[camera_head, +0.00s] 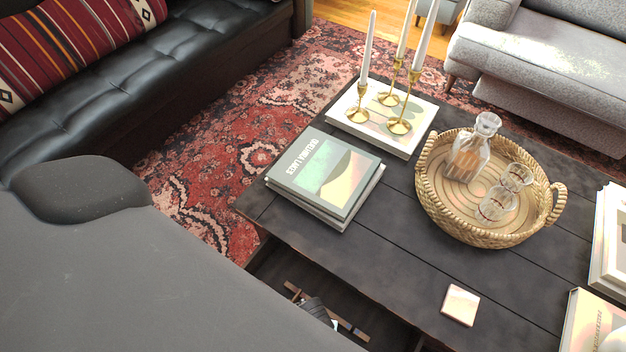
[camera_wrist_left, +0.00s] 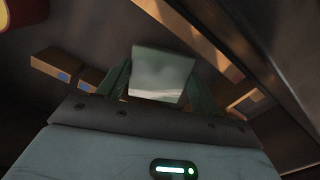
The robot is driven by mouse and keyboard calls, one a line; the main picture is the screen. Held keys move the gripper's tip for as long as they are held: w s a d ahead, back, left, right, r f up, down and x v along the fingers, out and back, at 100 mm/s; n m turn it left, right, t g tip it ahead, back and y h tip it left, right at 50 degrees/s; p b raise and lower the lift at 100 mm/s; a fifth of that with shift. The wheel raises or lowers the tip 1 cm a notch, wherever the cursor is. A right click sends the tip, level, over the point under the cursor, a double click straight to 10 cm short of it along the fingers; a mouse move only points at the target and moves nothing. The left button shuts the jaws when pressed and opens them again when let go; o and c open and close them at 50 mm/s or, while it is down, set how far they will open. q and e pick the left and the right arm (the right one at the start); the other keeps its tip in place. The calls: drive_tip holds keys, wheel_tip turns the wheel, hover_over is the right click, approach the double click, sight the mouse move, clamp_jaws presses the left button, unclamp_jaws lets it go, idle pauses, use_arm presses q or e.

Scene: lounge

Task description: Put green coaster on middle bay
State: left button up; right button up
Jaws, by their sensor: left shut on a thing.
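The green coaster (camera_wrist_left: 163,68) is a pale green square in the left wrist view. My left gripper (camera_wrist_left: 158,90) is shut on it, with a finger on each side. In the head view a small part of what looks like my left gripper (camera_head: 318,312) shows low in the open space under the coffee table top, and the coaster cannot be made out there. Wooden strips with blue marks (camera_head: 350,326) lie on the dark lower shelf. Wooden blocks with blue marks (camera_wrist_left: 58,68) also show in the wrist view. I cannot tell which one bounds the middle bay. My right gripper is not in view.
The dark coffee table top (camera_head: 370,250) overhangs the lower shelf. On it stand books (camera_head: 325,175), candlesticks (camera_head: 400,125), a wicker tray (camera_head: 430,200) with glassware, and a small pale square (camera_head: 460,305). A black sofa (camera_head: 180,70) stands at left.

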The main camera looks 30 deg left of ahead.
use_arm(q)
drive_tip(key=shift+f, duration=0.5)
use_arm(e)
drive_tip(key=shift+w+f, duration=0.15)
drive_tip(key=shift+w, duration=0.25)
use_arm(q)
drive_tip(key=shift+f, duration=0.15)
drive_tip(key=o, duration=1.1)
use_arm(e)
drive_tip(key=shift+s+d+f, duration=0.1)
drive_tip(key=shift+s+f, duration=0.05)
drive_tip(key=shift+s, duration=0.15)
